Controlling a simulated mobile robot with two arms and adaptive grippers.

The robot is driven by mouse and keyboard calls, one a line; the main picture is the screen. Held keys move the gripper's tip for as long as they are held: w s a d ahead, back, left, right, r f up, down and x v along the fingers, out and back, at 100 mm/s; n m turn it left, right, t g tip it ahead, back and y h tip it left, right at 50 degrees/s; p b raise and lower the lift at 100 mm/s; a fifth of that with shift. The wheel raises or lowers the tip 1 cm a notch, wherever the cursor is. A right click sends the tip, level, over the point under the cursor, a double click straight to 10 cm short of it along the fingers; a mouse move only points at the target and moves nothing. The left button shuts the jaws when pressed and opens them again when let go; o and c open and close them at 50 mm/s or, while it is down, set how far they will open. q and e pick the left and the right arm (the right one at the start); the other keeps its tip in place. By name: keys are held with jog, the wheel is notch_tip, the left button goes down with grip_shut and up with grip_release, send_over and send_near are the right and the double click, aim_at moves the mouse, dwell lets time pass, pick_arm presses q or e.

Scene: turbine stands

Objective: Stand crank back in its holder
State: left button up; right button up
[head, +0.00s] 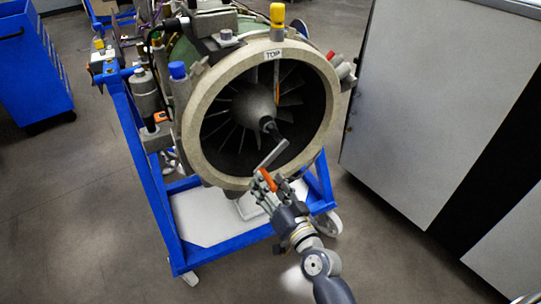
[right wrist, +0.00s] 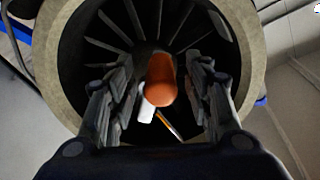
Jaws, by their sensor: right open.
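The crank has a grey arm (head: 270,157) and an orange handle (head: 267,180). In the right wrist view the handle (right wrist: 161,80) sits between the two open fingers, with gaps on each side. I cannot tell which part is the crank's holder. My left gripper is not in view.
The turbine (head: 196,130) rests on a blue wheeled stand (head: 152,185). A yellow-topped tool (head: 277,14) stands at its top rim, and a blue cap (head: 177,70) is at the upper left. A grey cabinet (head: 430,100) stands right; a blue cart (head: 32,65) is far left. Floor is clear in front.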

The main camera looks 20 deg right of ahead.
jog(key=shift+w+a, duration=0.1)
jog(key=shift+w, duration=0.15)
jog(key=shift+p, duration=0.35)
dwell(0.4)
jog(key=shift+r, duration=0.1)
grip_shut()
